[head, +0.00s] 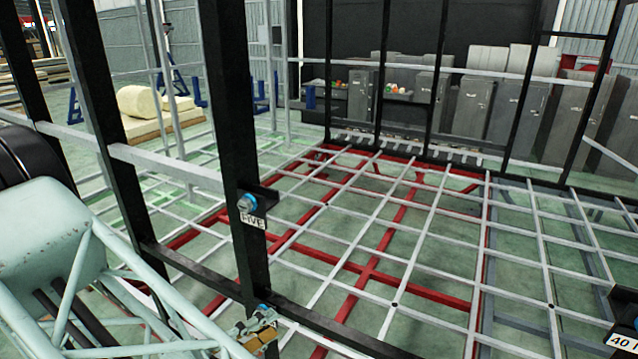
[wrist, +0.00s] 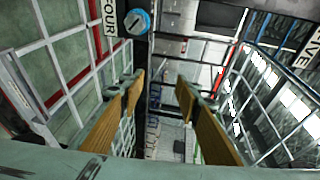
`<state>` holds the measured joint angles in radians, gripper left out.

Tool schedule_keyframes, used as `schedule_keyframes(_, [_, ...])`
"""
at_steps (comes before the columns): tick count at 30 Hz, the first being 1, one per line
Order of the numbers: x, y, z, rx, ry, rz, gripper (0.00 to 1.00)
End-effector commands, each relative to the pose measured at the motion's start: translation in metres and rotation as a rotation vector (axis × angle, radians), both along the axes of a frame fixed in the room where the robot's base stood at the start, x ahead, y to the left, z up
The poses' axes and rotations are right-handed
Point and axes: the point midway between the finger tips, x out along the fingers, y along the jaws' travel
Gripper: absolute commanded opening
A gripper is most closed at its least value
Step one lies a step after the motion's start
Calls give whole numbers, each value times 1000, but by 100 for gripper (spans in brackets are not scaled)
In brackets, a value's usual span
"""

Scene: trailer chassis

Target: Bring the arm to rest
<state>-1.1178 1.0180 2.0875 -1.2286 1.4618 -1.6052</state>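My gripper (head: 255,330) shows low in the head view, near the foot of a black post, with brown pads and grey-green fingers. In the wrist view, my gripper (wrist: 160,95) has its two brown-padded fingers apart with nothing between them. My pale green arm comes in from the left of the head view and is partly cut off by the frame edge.
A black post (head: 231,130) carries a blue knob (head: 247,202) above a FIVE label (head: 252,217). In the wrist view, a blue knob (wrist: 137,21) sits beside a FOUR label (wrist: 109,17). A red and white chassis grid (head: 370,270) spreads across the floor.

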Motion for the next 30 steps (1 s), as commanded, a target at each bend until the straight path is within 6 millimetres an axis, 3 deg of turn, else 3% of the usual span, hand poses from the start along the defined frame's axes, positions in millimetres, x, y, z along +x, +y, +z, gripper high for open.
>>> schedule_keyframes(14, [6, -92, 46, 321, -176, -323, 31])
schedule_keyframes(30, [-12, -180, 86, 640, -440, -702, 31])
